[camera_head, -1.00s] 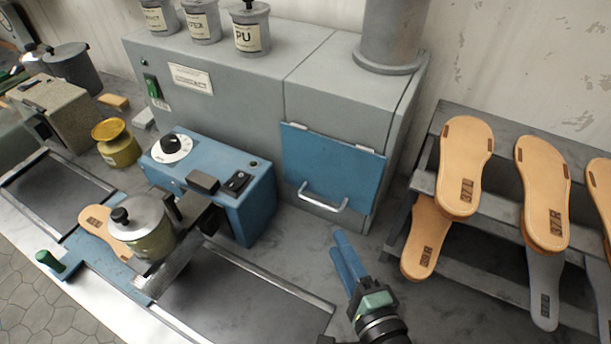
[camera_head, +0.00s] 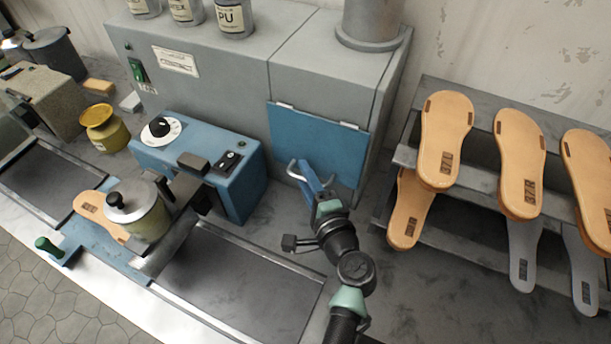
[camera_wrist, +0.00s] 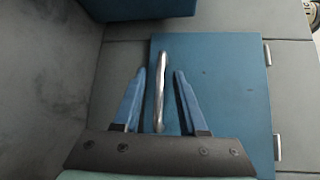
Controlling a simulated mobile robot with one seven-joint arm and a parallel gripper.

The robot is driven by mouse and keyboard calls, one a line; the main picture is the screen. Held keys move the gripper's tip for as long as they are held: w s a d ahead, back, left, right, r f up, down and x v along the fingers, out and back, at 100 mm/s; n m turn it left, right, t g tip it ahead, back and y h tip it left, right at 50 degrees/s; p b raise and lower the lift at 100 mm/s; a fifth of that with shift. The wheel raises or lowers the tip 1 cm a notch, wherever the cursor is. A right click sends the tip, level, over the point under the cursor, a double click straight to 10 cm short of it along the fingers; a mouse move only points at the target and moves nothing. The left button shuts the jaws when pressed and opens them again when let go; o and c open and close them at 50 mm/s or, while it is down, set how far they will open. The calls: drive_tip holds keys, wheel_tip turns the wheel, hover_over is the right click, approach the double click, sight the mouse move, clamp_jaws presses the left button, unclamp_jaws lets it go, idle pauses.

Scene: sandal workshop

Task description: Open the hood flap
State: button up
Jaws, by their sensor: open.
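The hood flap (camera_head: 318,143) is a blue panel on the front of the grey hood, hinged along its top edge, and it hangs closed. A silver bar handle (camera_head: 292,171) sits on its lower part, partly hidden by my gripper (camera_head: 308,170). In the wrist view the flap (camera_wrist: 225,100) fills the middle right, with its hinges at the right side. There the handle (camera_wrist: 160,85) lies between the two blue fingers of my gripper (camera_wrist: 164,75). The fingers are open, one on each side of the handle, with gaps visible on both sides.
A blue machine (camera_head: 205,165) with a dial stands close left of the flap. A rack (camera_head: 395,205) of tan sandal soles stands to the right. Labelled cans (camera_head: 234,20) and a duct (camera_head: 372,22) stand on the hood. The bench right of my arm is partly clear.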

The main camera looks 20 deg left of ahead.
clamp_jaws()
idle(1.4)
